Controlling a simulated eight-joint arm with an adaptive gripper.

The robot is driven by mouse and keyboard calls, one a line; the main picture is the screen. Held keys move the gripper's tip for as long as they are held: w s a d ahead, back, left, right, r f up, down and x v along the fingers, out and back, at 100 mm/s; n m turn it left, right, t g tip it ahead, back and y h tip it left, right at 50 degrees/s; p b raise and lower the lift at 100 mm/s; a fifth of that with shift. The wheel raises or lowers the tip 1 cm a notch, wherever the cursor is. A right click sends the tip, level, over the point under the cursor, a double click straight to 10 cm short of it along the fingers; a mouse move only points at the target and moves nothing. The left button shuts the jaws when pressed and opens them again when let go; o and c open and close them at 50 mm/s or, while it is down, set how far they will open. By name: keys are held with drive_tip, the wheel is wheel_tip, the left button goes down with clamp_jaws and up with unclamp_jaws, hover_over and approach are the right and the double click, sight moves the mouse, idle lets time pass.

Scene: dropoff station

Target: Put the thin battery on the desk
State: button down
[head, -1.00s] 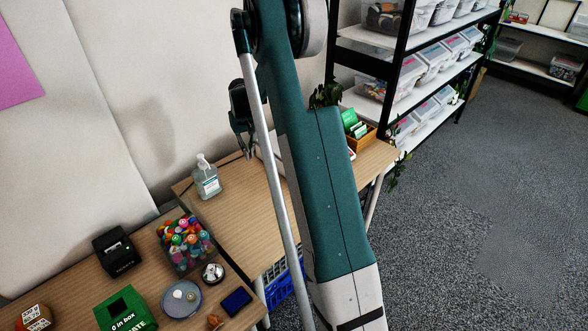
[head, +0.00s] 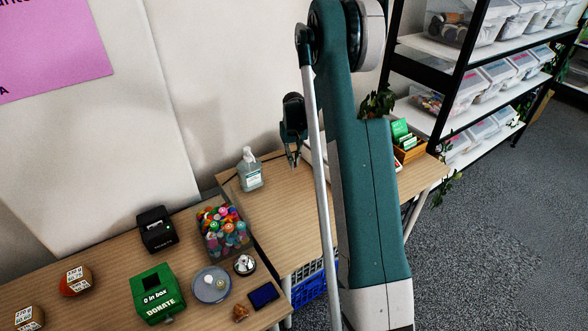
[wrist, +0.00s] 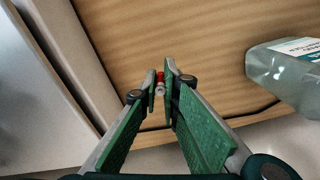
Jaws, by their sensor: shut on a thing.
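My gripper (wrist: 161,88) is shut on the thin battery (wrist: 160,77), a small red and silver cylinder between the fingertips in the wrist view. In the head view my gripper (head: 293,163) hangs above the wooden desk (head: 285,220), just right of the sanitizer bottle. The battery is too small to make out there. The desk also shows in the wrist view (wrist: 200,45), beyond the fingertips. Whether the battery touches the desk I cannot tell.
The sanitizer bottle (head: 250,170) stands close to the gripper. A wooden tray (head: 408,148) is at the right.

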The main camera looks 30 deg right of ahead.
drive_tip(key=shift+f, duration=0.1)
drive_tip(key=shift+f+b, duration=0.3)
drive_tip(key=shift+f, duration=1.5)
drive_tip(key=shift+f, duration=0.1)
drive_tip(key=c, duration=2.6)
unclamp_jaws()
drive_tip(key=shift+o, duration=0.2)
drive_tip(key=shift+r, duration=0.2)
wheel_tip(320, 180, up, 12)
drive_tip(key=shift+f+p, duration=0.1)
drive_tip(key=shift+p, duration=0.7)
drive_tip(key=shift+a, duration=0.1)
